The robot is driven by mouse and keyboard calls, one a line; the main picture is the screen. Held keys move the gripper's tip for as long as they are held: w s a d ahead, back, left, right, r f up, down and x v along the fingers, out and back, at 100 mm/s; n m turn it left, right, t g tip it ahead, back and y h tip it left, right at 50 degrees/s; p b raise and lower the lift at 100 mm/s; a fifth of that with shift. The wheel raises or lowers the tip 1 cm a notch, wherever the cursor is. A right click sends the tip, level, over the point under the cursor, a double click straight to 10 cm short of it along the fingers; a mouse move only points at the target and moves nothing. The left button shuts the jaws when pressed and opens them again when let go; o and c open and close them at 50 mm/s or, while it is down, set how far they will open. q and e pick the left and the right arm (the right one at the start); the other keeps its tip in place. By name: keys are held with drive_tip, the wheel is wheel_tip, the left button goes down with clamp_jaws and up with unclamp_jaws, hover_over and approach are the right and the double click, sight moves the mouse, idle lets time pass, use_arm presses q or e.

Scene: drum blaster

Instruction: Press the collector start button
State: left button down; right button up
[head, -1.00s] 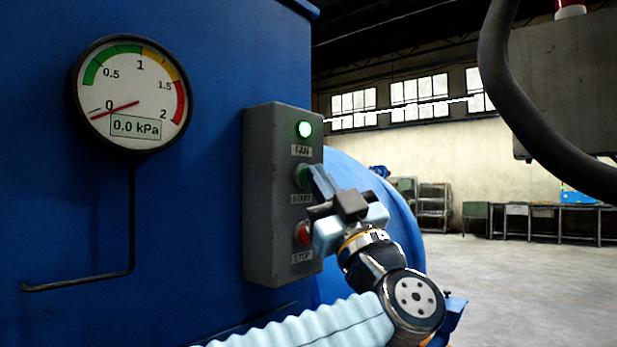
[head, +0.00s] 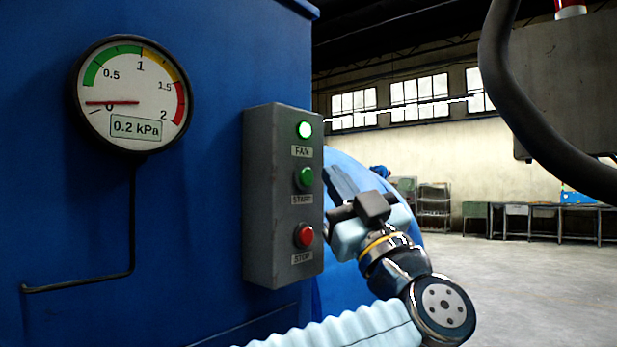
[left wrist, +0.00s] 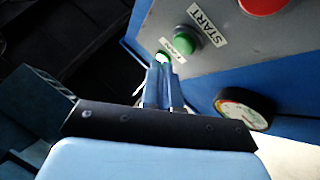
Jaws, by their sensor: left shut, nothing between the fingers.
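The grey control box (head: 268,200) is on the blue machine. It carries a lit green FAN lamp (head: 304,129), a green START button (head: 304,179) and a red STOP button (head: 304,236). In the left wrist view the START button (left wrist: 213,37) and STOP button (left wrist: 262,4) show near the top. My left gripper (head: 338,182) is shut and empty, to the right of the box and apart from the START button. Its closed fingers (left wrist: 162,85) show in the left wrist view. The pressure gauge (head: 132,95) reads 0.2 kPa. My right gripper is not in view.
A thick dark hose (head: 530,130) hangs at the upper right. A thin bent pipe (head: 133,225) runs down from the gauge. The floor (head: 530,285) to the right is open, with tables (head: 540,210) far back along the wall.

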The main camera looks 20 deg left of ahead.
use_arm(q)
drive_tip(key=d, duration=0.1)
drive_tip(key=s+d, duration=0.1)
drive_tip(key=d, duration=0.1)
drive_tip(key=shift+s+d, duration=0.25)
idle(0.7)
